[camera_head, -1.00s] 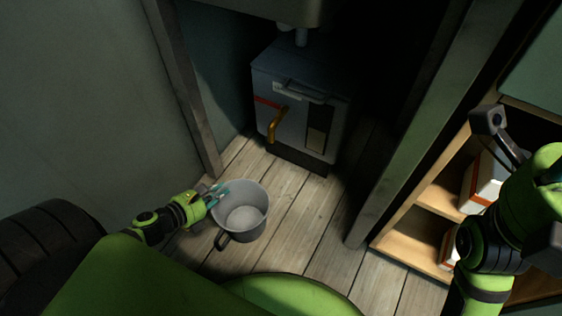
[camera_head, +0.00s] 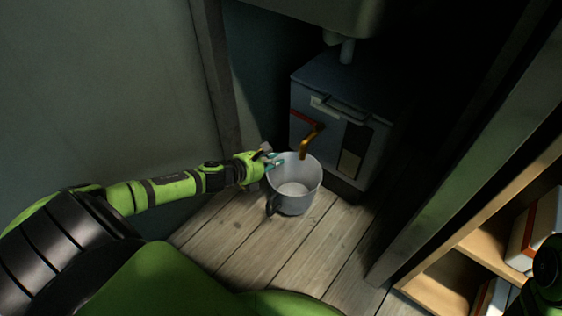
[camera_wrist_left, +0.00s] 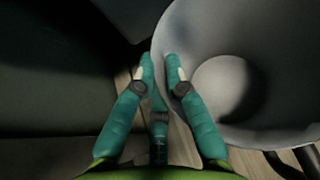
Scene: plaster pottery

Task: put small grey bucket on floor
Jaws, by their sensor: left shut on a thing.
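The small grey bucket (camera_head: 293,190) is upright and looks empty inside, with a dark handle on its near left side. My left gripper (camera_head: 274,159) is shut on the bucket's rim at its left side. In the left wrist view, the bucket (camera_wrist_left: 245,70) fills the right half, and its wall lies between the teal fingers of my left gripper (camera_wrist_left: 160,66). The plank floor (camera_head: 250,240) shows around and below the bucket. I cannot tell whether the bucket's base touches the floor. My right gripper is not visible; only part of my right arm shows at the lower right edge.
A grey box unit (camera_head: 340,125) with a bent orange-brown spout stands just behind the bucket, under a sink-like basin (camera_head: 310,12). A post (camera_head: 218,75) stands at the left. A wooden shelf (camera_head: 490,246) with boxes is at right. Floor nearer me is clear.

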